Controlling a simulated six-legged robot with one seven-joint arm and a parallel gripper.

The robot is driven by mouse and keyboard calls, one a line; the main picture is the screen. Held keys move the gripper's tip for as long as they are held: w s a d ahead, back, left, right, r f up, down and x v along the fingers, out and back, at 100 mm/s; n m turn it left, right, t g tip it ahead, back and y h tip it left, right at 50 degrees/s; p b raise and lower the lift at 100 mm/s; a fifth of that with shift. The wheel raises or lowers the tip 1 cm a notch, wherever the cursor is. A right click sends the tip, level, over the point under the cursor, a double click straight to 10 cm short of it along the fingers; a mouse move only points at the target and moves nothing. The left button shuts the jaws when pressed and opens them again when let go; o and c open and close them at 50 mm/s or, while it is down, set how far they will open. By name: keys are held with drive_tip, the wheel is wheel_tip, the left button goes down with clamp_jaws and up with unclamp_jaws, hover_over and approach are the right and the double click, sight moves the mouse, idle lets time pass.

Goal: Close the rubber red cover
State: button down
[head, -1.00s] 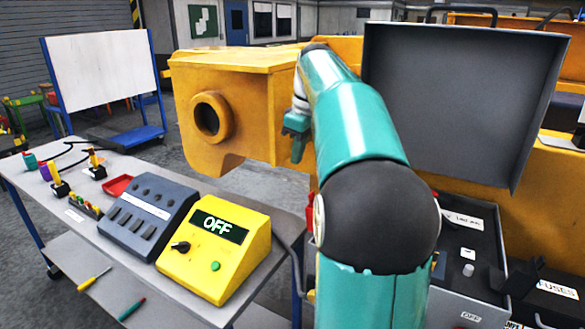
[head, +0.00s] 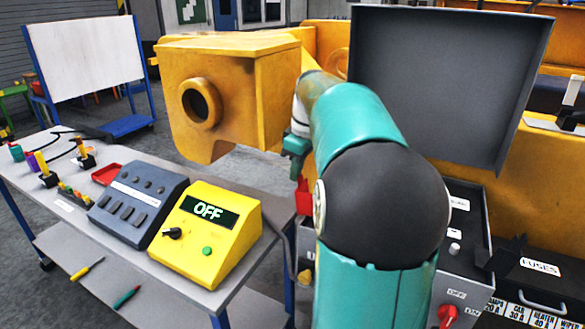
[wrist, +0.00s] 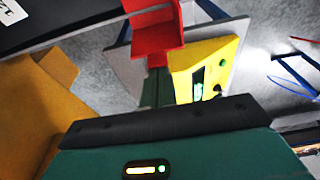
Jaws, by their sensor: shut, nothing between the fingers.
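A red cover (wrist: 155,32) shows in the wrist view as a bent red piece, with an upper flap and a part below it, just beyond my fingertips. In the head view only a small red part (head: 303,197) shows beside my arm, below my gripper; the rest is hidden. My gripper (head: 295,150) points downward, shut and empty. Its dark green fingers (wrist: 156,86) are together in the wrist view, their tips close under the red piece. I cannot tell whether they touch it.
A grey bench holds a yellow box reading OFF (head: 207,235), a dark grey button box (head: 137,203) and a red tray (head: 106,174). A grey case with a raised lid (head: 450,80) stands right, with a red knob (head: 447,316). A yellow casting (head: 225,95) stands behind.

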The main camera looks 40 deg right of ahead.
drive_tip(key=shift+w, duration=0.15)
drive_tip(key=shift+s+d+r+t, duration=0.15)
drive_tip(key=shift+s+r+t, duration=0.1)
drive_tip(key=shift+s+t, duration=0.15)
drive_tip(key=shift+s+d+r+t+y, duration=0.3)
drive_tip(key=shift+s+r+t, duration=0.2)
drive_tip(key=shift+s+t, duration=0.3)
drive_tip(key=s+d+t+y, duration=0.1)
drive_tip(key=s+t, duration=0.1)
drive_tip(key=s, duration=0.1)
drive_tip(key=s+d+t+y, duration=0.1)
drive_tip(key=s+t, duration=0.2)
drive_tip(key=s+d+t+y, duration=0.1)
drive_tip(key=s+t, duration=0.1)
drive_tip(key=s, duration=0.2)
drive_tip(key=shift+d+r+t, duration=0.25)
drive_tip(key=shift+d+t, duration=0.05)
drive_tip(key=shift+t, duration=0.1)
drive_tip(key=shift+s+d+f, duration=0.3)
drive_tip(key=shift+s+f, duration=0.1)
drive_tip(key=shift+s, duration=0.4)
drive_tip(key=shift+s+d+f, duration=0.25)
drive_tip(key=shift+s+f, duration=0.15)
drive_tip(key=shift+s, duration=0.35)
